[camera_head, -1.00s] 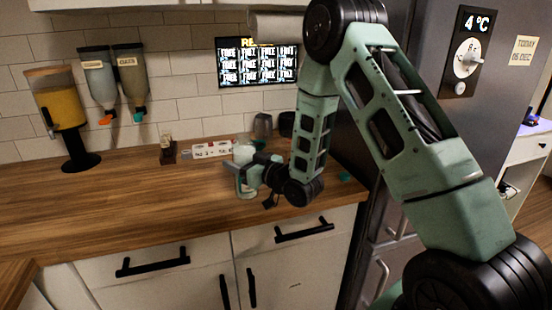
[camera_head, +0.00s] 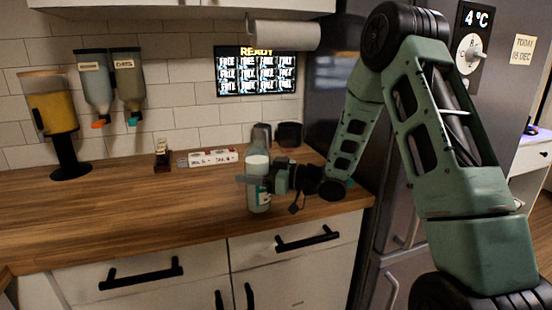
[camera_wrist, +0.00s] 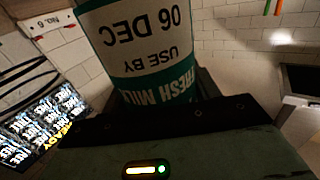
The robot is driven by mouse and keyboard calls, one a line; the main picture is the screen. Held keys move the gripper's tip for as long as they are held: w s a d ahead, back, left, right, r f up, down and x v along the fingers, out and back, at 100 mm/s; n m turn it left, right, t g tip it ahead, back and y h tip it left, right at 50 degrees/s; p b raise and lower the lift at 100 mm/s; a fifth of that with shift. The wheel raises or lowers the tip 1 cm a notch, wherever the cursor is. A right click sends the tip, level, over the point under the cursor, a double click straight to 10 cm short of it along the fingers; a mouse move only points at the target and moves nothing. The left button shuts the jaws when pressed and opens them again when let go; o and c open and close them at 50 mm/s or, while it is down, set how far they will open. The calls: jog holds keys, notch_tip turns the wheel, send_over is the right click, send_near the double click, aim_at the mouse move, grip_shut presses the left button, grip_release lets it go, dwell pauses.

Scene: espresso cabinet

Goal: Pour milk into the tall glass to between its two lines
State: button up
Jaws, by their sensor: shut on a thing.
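The milk bottle (camera_head: 258,163), pale with a teal and white label, is upright in my gripper (camera_head: 262,180) above or at the front of the wooden counter. I cannot tell whether its base touches the wood. In the wrist view the bottle (camera_wrist: 145,45) shows its label upside down, reading fresh milk, use by 06 DEC. My gripper is shut on it, with the gripper body (camera_wrist: 180,140) below it in that view. A dark, glass-like vessel (camera_head: 262,132) stands at the back behind the bottle; I cannot tell if it is the tall glass. No marked lines are visible.
The counter (camera_head: 140,215) is clear on the left and centre. A power strip (camera_head: 210,157), a small dark bottle (camera_head: 162,155) and a dark container (camera_head: 290,134) stand at the back. Dispensers (camera_head: 53,110) are at left. The fridge (camera_head: 335,100) borders the right.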

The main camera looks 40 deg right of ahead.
aim_at(254, 156)
jog(key=shift+r, duration=0.2)
notch_tip(254, 156, up, 2)
jog(key=m+p, duration=0.2)
jog(key=p, duration=0.1)
jog(key=shift+w+d, duration=0.1)
jog(key=shift+d, duration=0.05)
jog(key=r+m+p, duration=0.1)
jog(key=p, duration=0.1)
jog(key=r+m+t+p, duration=0.1)
jog(key=m+p, duration=0.1)
jog(key=shift+w+d+r+p, duration=0.2)
jog(key=shift+d+r+p, duration=0.1)
jog(key=shift+d+p, duration=0.1)
jog(key=m+p, duration=0.1)
jog(key=r+m+p, duration=0.1)
jog(key=shift+w+d+r+m, duration=0.1)
jog(key=shift+w+d+m, duration=0.05)
jog(key=shift+d+m, duration=0.15)
jog(key=shift+a+r+m+t+p, duration=0.1)
jog(key=shift+r+m+t+p, duration=0.3)
jog(key=shift+m+p, duration=0.55)
jog(key=shift+a+f+m+b, duration=0.25)
jog(key=shift+f+m+b, duration=0.2)
jog(key=shift+f+m, duration=0.7)
jog(key=shift+s+a+f+m+t+p, duration=0.2)
jog(key=shift+m+t+p, duration=0.3)
jog(key=shift+m, duration=0.4)
dwell(0.7)
